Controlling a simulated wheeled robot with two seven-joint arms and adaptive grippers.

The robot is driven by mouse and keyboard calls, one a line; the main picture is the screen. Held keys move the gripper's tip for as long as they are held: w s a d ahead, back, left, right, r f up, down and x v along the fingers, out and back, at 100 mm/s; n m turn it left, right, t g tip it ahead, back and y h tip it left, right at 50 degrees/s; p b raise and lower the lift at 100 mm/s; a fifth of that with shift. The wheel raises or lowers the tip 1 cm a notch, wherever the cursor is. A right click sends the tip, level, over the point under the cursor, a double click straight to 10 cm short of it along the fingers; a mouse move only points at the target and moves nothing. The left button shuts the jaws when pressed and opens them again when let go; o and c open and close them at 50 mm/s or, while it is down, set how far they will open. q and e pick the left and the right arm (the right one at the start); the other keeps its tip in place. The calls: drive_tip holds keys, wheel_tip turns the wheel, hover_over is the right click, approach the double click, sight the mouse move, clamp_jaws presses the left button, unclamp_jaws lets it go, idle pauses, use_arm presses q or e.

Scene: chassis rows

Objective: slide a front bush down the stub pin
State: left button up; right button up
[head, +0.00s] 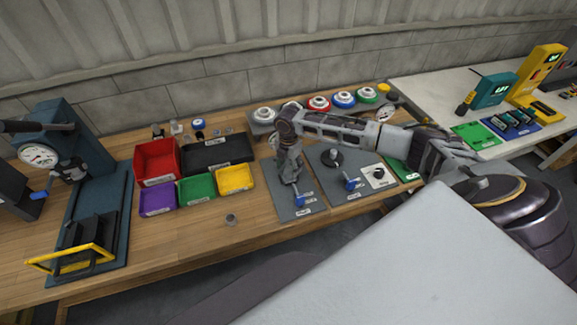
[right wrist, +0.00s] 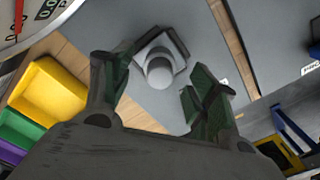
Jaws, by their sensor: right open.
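My right gripper (head: 290,178) points down over the left grey plate (head: 286,205) on the bench. In the right wrist view its two dark green fingers stand apart, with a pale round-topped piece (right wrist: 160,72) on a squarish light base (right wrist: 165,48) showing between and beyond the tips. The fingers do not visibly touch it. I cannot tell whether this piece is the bare stub pin or a bush on it. In the head view the gripper hides it. A small grey cylindrical piece (head: 231,219) stands alone on the wood to the left; I cannot tell whether it is a bush.
Red (head: 156,160), purple (head: 157,199), green (head: 197,187) and yellow (head: 234,178) bins stand left of the plate. Coloured round parts line the back. Bare wood lies in front of the bins.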

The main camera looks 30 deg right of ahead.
drive_tip(key=shift+r, duration=0.15)
wheel_tip(320, 180, up, 12)
idle(0.8)
drive_tip(key=shift+f, duration=0.2)
idle(0.4)
